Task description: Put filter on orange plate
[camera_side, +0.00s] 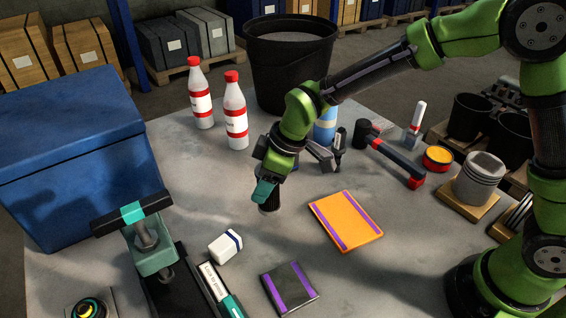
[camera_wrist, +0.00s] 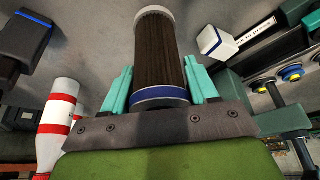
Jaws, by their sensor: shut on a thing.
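The filter (camera_wrist: 160,50) is a dark pleated cylinder with a pale rim at its far end and a blue-and-white band at its near end. My gripper (camera_wrist: 158,88) has its teal fingers shut on either side of it in the wrist view. In the side view my gripper (camera_side: 265,190) points down, and the filter's dark lower end (camera_side: 270,206) shows beneath the fingers; the rest is mostly hidden. The orange plate (camera_side: 345,220), with purple stripes along two edges, lies flat on the table to the right of my gripper, apart from the filter.
A dark plate with purple stripes (camera_side: 289,288) lies in front. A white block (camera_side: 225,246) and a vise (camera_side: 152,250) are to the left. Two bottles (camera_side: 236,115), a black bucket (camera_side: 290,65) and a hammer (camera_side: 395,160) stand or lie behind. A piston (camera_side: 478,180) is right.

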